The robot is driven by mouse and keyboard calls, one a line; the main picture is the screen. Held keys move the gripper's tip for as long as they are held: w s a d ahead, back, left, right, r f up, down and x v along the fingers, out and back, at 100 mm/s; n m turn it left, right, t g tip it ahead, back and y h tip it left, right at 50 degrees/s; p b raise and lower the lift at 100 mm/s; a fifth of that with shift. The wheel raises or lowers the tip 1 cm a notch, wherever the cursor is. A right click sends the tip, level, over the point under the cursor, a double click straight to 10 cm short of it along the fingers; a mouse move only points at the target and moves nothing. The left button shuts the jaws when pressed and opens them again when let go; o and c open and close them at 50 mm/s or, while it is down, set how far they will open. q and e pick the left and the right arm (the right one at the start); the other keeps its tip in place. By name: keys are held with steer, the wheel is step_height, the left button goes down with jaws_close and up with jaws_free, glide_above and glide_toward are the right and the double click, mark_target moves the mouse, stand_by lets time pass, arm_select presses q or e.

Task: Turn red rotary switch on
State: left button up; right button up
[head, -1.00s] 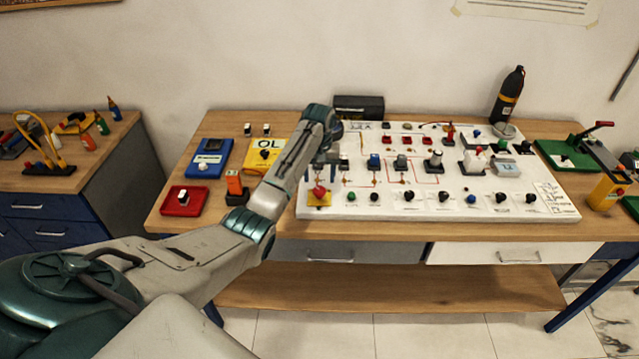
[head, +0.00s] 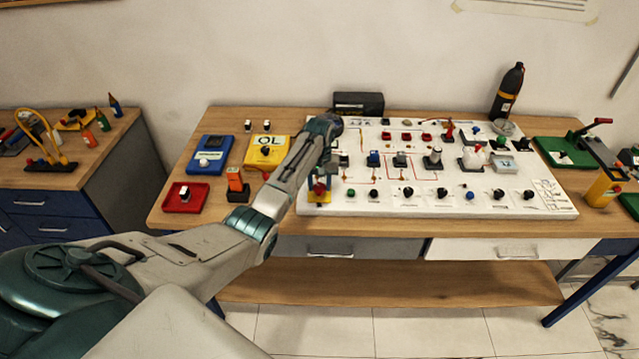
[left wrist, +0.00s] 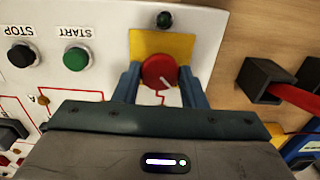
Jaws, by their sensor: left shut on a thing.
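The red rotary switch (head: 319,189) sits on a yellow plate (head: 319,198) at the front left corner of the white panel. In the left wrist view the round red knob (left wrist: 159,71) shows a white pointer line, slanting toward the lower right. My left gripper (left wrist: 158,78) is shut on the knob, with one blue finger on each side of it. In the head view the gripper (head: 320,181) comes down on the knob from above and partly hides it. My right gripper is not in view.
The white panel (head: 440,208) carries several other knobs and buttons. The green START button (left wrist: 76,58) and black STOP button (left wrist: 21,56) are beside the switch. An orange-handled lever switch (head: 235,180) and a red tray (head: 184,198) stand to the left on the wooden table.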

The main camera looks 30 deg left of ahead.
arm_select(q)
steer(key=shift+r, duration=0.1)
steer(key=shift+m+p, duration=0.65)
steer(key=shift+m, duration=0.45)
steer(key=m+p, duration=0.1)
steer(key=m, duration=0.1)
steer(key=shift+r+m, duration=0.1)
steer(key=shift+m, duration=0.2)
steer(key=m+p, duration=0.1)
steer(key=m, duration=0.8)
steer(key=shift+w+p, duration=0.1)
steer(key=shift+p, duration=0.25)
steer(key=shift+m, duration=1.9)
steer(key=o, duration=1)
